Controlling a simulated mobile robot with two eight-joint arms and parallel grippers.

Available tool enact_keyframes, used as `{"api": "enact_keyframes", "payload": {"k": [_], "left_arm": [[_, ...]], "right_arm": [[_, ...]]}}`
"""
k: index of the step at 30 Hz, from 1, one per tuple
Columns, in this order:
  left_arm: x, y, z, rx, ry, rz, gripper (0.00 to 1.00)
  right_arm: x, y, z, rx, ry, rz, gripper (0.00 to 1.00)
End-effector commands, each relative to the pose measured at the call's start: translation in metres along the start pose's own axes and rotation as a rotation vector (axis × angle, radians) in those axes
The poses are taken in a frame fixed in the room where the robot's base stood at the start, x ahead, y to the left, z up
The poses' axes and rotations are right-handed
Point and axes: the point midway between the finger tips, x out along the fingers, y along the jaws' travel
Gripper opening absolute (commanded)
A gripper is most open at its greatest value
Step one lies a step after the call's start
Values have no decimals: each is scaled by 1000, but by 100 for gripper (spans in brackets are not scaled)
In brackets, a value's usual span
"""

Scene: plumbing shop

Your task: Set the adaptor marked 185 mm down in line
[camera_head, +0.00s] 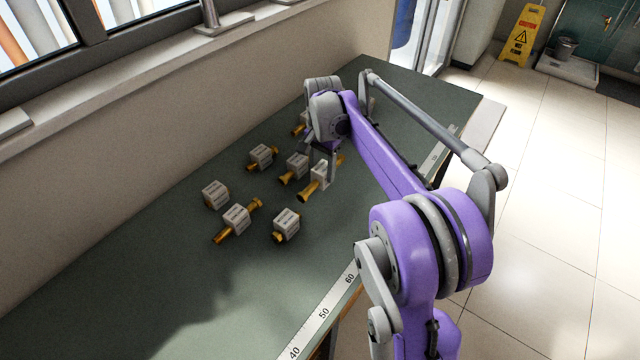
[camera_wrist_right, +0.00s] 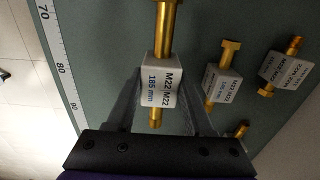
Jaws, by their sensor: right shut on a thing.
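The adaptor marked M22 M22 185 mm (camera_wrist_right: 161,82) is a white block on a long brass fitting. It sits between the fingers of my right gripper (camera_wrist_right: 160,95), which is shut on it. In the head view my right gripper (camera_head: 327,160) reaches down over the bench, and the held adaptor (camera_head: 318,181) shows below it, brass end toward the lower left. Whether it touches the bench cannot be told. Another adaptor (camera_wrist_right: 222,87), also marked M22 M22, lies right of it in the wrist view; its length is hard to read. My left gripper is out of view.
Several other white-labelled brass adaptors lie on the dark green bench (camera_head: 130,290), among them one at the front (camera_head: 286,225) and one at the left (camera_head: 215,195). A ruler (camera_head: 325,312) runs along the bench edge. The bench's near left part is clear.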

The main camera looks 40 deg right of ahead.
Motion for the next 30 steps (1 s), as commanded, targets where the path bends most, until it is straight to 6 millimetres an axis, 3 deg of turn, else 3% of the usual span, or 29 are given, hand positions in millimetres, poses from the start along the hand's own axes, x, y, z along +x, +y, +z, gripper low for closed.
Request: {"api": "enact_keyframes", "payload": {"k": [13, 25, 26, 30], "left_arm": [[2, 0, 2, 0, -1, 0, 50], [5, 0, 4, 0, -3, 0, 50], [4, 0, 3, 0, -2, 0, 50], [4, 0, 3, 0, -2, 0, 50]], "right_arm": [[50, 0, 0, 0, 0, 0, 0], [57, 0, 0, 0, 0, 0, 0], [56, 0, 0, 0, 0, 0, 58], [55, 0, 0, 0, 0, 0, 82]]}}
